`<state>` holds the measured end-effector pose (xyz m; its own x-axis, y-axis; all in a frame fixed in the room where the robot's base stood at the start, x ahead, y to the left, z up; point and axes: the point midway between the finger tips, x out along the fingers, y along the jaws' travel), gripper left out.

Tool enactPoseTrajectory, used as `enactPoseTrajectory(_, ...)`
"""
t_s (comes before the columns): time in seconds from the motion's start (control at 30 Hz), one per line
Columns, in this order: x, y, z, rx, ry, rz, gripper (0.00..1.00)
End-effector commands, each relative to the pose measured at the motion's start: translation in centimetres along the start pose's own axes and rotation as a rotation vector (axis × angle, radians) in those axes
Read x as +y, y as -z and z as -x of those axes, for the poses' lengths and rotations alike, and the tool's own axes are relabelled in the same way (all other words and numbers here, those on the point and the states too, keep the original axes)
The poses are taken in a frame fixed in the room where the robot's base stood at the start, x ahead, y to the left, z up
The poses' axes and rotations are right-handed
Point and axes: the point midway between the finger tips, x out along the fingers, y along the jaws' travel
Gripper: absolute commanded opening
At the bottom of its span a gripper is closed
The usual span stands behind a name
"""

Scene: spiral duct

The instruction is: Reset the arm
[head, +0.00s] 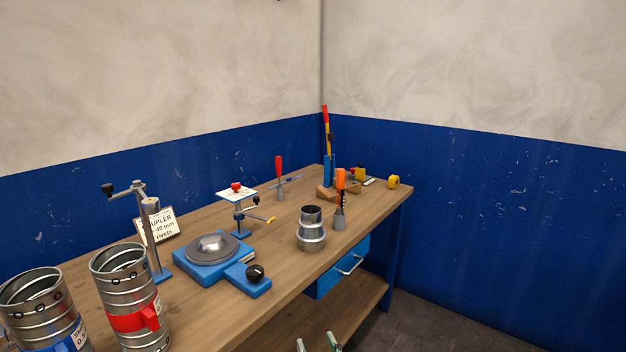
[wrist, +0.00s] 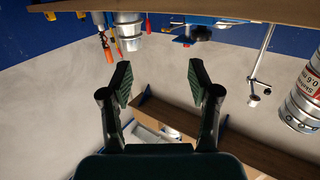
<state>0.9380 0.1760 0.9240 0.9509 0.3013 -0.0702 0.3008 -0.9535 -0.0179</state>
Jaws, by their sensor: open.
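My gripper (wrist: 158,76) is open and empty in the wrist view, its two dark fingers well apart with only wall behind the gap. Its fingertips (head: 317,343) just show at the bottom edge of the head view, in front of the bench. The wrist view shows the bench upside down, along its top. No object is between or touching the fingers. The rest of the arm is out of the head view.
The wooden bench (head: 190,212) carries spiral ducts with red (head: 124,295) and blue (head: 40,310) bands at the near left. A blue turntable device (head: 214,258), a metal coupler (head: 311,230) and several tools stand farther back. A blue drawer (head: 343,268) hangs beneath.

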Motion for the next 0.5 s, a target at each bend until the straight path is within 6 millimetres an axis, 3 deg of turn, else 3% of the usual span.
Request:
enactPoseTrajectory(0.03,0.6,-2.0,1.9,-0.014,-0.014,-0.002,0.61)
enactPoseTrajectory(0.2,2.1,-6.4,7.9,-0.035,-0.053,-0.007,0.61)
enactPoseTrajectory(0.5,3.7,-11.7,19.2,-0.072,-0.118,-0.014,0.61)
